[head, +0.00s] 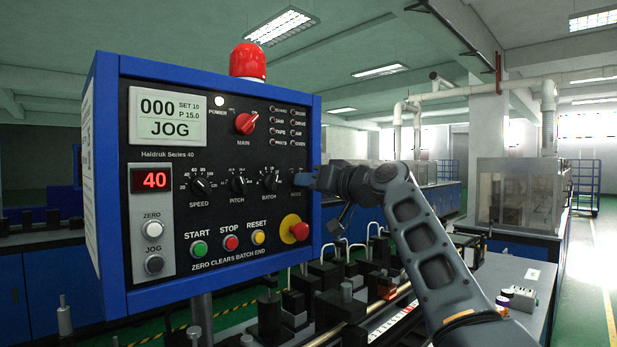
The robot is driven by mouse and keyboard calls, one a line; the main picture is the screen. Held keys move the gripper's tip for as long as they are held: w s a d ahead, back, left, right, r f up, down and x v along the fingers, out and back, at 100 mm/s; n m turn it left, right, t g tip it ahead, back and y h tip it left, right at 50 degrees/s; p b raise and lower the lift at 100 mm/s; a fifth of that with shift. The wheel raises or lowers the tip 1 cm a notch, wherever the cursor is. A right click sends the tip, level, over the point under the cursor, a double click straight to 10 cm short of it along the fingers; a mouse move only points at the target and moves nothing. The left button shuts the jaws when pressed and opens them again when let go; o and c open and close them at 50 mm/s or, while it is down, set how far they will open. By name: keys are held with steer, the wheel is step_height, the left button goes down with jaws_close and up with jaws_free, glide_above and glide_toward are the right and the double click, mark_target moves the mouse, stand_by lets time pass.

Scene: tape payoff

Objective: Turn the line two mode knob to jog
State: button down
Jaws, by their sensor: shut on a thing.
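The control panel (225,270) is a blue-framed box with a black face at the left centre of the head view. Its screen (168,116) reads 000, SET 10, P 15.0 and JOG. The mode knob is at the right end of the row of black knobs, above the label MODE, and is mostly hidden behind my gripper. My gripper (303,179) reaches in from the right and is shut on the mode knob. The knob's pointer cannot be seen. No line number can be read on the panel.
Beside it are the batch knob (269,184), pitch knob (237,185) and speed knob (199,186). A red emergency stop button (299,231) on a yellow disc sits just below my gripper. A red beacon (248,61) tops the panel. Machine fixtures stand below right.

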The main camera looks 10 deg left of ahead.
steer(key=shift+m+p, duration=0.45)
steer(key=shift+m, duration=0.65)
steer(key=c, duration=1.2)
jaws_free()
steer(key=shift+o, duration=0.2)
steer(key=b+v, duration=0.1)
steer(key=v, duration=0.6)
steer(key=shift+s+d+b, duration=0.25)
steer(key=shift+d+b, duration=0.05)
steer(key=shift+b, duration=0.05)
